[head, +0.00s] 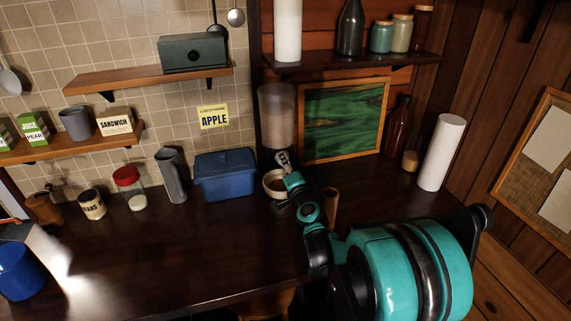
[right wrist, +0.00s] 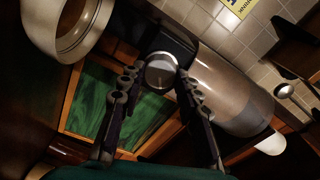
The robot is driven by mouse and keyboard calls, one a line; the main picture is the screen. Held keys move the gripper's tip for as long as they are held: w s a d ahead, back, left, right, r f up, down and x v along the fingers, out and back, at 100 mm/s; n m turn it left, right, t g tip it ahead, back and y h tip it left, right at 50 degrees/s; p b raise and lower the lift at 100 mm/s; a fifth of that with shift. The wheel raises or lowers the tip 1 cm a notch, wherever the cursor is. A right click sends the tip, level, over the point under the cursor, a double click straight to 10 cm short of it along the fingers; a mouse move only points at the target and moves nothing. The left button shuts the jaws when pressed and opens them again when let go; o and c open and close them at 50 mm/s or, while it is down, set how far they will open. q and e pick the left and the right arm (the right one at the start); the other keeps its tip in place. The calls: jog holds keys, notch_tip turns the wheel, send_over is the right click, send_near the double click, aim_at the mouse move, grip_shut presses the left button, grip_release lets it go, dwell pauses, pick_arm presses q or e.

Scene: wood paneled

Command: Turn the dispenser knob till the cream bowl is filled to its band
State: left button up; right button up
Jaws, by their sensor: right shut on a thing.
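The dispenser (head: 277,112) stands against the back wall, a clear upright cylinder with pale brown contents. It also shows in the right wrist view (right wrist: 230,92), tilted by the camera. My right gripper (head: 284,163) is at the dispenser's lower front. In the right wrist view its two fingers close on the round metal knob (right wrist: 162,72) from both sides. The cream bowl (head: 270,190) stands below the dispenser, partly hidden by my gripper. In the right wrist view the bowl (right wrist: 88,44) shows thin darker band lines; the fill level cannot be told. My left gripper is not in view.
A blue box (head: 225,177) stands left of the bowl. A wooden cup (head: 331,205) is close to my right arm. A green framed panel (head: 342,120), a brown bottle (head: 397,125) and a white roll (head: 441,153) are to the right.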

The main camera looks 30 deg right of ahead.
aim_at(282, 131)
jog(key=m+y, duration=0.1)
jog(key=m, duration=1.1)
jog(key=shift+d, duration=0.1)
dwell(0.4)
jog(key=o, duration=1.2)
jog(key=shift+f, duration=0.1)
jog(key=shift+c, duration=0.2)
notch_tip(282, 131, up, 10)
jog(key=shift+r, duration=0.1)
